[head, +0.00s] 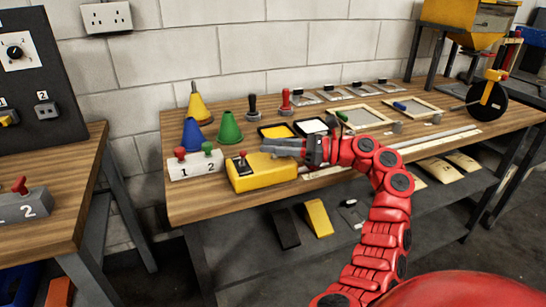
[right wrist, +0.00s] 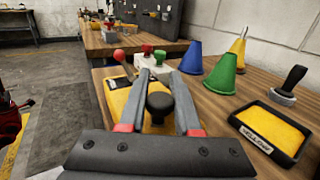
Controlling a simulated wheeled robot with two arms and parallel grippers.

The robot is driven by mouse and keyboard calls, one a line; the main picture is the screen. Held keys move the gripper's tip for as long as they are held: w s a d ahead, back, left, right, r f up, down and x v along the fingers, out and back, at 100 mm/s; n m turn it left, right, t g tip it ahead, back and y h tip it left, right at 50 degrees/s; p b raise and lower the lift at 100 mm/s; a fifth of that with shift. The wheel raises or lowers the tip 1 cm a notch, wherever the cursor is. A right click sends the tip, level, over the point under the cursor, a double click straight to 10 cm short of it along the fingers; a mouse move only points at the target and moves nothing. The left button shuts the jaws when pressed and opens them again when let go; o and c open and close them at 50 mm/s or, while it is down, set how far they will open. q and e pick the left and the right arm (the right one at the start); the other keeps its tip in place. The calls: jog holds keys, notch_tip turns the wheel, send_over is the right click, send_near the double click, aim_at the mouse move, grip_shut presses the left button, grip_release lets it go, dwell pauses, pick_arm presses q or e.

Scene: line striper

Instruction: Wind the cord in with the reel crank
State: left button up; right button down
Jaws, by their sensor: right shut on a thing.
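The yellow reel box (head: 262,176) sits on the wooden bench near its front left edge. It has a dark top plate and a lever with a red ball (head: 243,155); the ball also shows in the right wrist view (right wrist: 119,55). My right gripper (head: 283,147) is over the right part of the box. In the right wrist view its fingers (right wrist: 155,72) stand either side of a black round knob (right wrist: 159,101), apparently the crank handle, and are shut on it. The head view hides this knob behind the gripper. I cannot make out the cord.
A white switch box (head: 196,165) stands left of the yellow box. Blue (head: 193,136), green (head: 230,128) and yellow (head: 199,106) cones stand behind. A yellow pad tray (head: 277,131) lies close behind my gripper. A black wheel (head: 488,105) stands at the far right.

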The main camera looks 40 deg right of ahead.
jog(key=shift+d+n+g+y, duration=0.1)
jog(key=shift+n+g+y, duration=0.5)
jog(key=shift+g, duration=0.2)
jog(key=shift+s+r+b, duration=0.1)
jog(key=shift+s+b, duration=0.05)
jog(key=shift+b, duration=0.15)
jog(key=shift+r+n+y, duration=0.3)
jog(key=shift+r, duration=0.05)
dwell(0.5)
jog(key=c, duration=0.6)
grip_release()
jog(key=shift+a, duration=0.2)
jog(key=shift+f, duration=0.15)
jog(key=shift+f, duration=0.15)
